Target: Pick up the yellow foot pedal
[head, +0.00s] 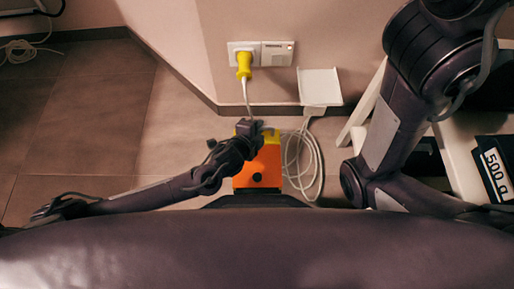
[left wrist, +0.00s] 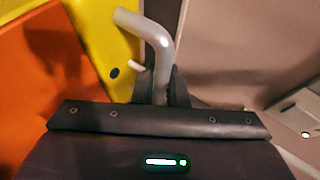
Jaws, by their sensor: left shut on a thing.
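The foot pedal (head: 262,170) is a boxy thing with an orange front and yellow parts, low in front of me in the head view. In the left wrist view its yellow face (left wrist: 103,40) and an orange face (left wrist: 35,85) fill the left side. A thick grey bent tube (left wrist: 158,40) comes off the yellow part. My left gripper (head: 250,128) is at the pedal's top; its fingers (left wrist: 163,88) are shut on this tube. Whether the pedal touches the floor is hidden. My right arm shows at the right, but its gripper is out of sight.
A yellow plug (head: 244,65) sits in a wall socket (head: 273,53), its cord running down toward the pedal. A white wall box (head: 320,87) has a coiled cable (head: 303,165) below it. A white shelf with a black "500 g" thing (head: 497,170) stands right.

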